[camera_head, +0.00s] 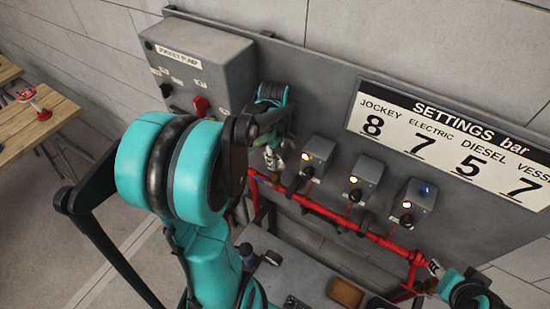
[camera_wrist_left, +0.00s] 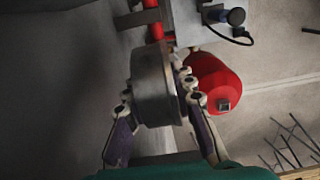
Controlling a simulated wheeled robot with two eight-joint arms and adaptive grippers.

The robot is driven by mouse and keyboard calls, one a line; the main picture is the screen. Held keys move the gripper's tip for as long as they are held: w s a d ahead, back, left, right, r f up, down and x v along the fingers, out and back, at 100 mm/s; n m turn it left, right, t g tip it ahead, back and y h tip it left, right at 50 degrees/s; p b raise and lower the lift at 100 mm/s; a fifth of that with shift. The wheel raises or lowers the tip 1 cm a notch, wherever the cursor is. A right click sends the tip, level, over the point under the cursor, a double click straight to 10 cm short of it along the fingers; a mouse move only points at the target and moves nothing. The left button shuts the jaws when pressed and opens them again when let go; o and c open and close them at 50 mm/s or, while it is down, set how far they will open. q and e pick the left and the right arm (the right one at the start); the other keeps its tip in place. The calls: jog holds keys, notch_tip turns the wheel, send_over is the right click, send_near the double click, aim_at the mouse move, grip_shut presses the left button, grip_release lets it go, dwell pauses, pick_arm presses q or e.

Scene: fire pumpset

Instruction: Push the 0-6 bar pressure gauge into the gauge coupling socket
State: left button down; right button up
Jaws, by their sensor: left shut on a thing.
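In the left wrist view the pressure gauge (camera_wrist_left: 152,85) is a grey round metal body seen from its side, so its dial is hidden. My left gripper (camera_wrist_left: 155,104) is shut on it, with a finger on each side. In the head view my left gripper (camera_head: 273,155) is in front of the grey panel, just above the left end of the red pipe. I cannot make out the gauge there. The coupling socket cannot be told apart in either view. My right gripper (camera_head: 434,268) is low at the right, beside the red pipe's right end, and its opening is unclear.
The red pipe (camera_head: 335,218) runs below several small grey switch boxes (camera_head: 363,184) with lit lamps. A jockey pump cabinet (camera_head: 200,65) stands left of my gripper, and a settings sign (camera_head: 455,135) hangs at the right. A grey bench (camera_head: 300,272) lies below.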

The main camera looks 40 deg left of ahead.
pick_arm(q)
jog(key=shift+f+b, duration=0.45)
jog(key=shift+f, duration=0.15)
jog(key=c, duration=1.2)
grip_release()
notch_tip(320, 180, up, 12)
jog(key=shift+a+r, duration=0.1)
